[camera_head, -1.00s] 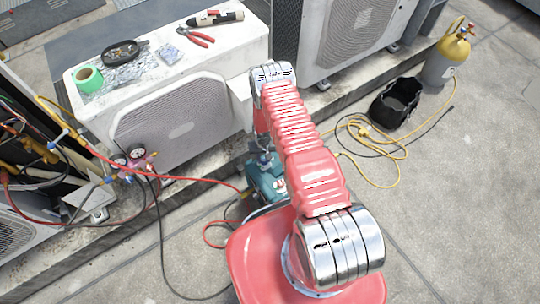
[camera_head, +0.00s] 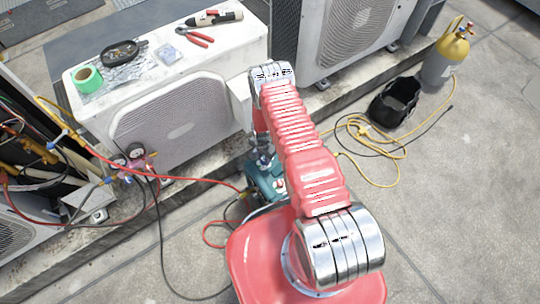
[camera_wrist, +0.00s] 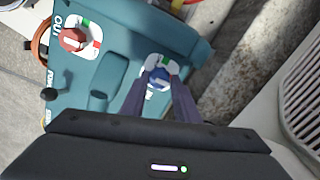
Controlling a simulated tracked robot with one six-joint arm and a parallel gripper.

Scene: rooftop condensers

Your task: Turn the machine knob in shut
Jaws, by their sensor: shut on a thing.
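The teal machine (camera_head: 262,186) stands on the ground below my arm, largely hidden by it in the head view. In the wrist view its teal top (camera_wrist: 110,70) carries a blue knob (camera_wrist: 157,73) on a white plate, right of centre. My gripper (camera_wrist: 159,82) is shut on the blue knob, with one dark finger on each side of it. The fingers partly cover the plate and its lettering, so I cannot read the knob's exact setting. A red knob (camera_wrist: 73,39) on a white plate with green and red marks, labelled OUT, sits at the upper left.
A white condenser (camera_head: 180,118) with tools on top stands behind the machine. A red hose (camera_head: 200,179) and black cable run left to the gauges (camera_head: 130,160). A yellow hose (camera_head: 372,150), black bucket (camera_head: 395,103) and yellow-topped cylinder (camera_head: 445,60) are at right. The right foreground is clear.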

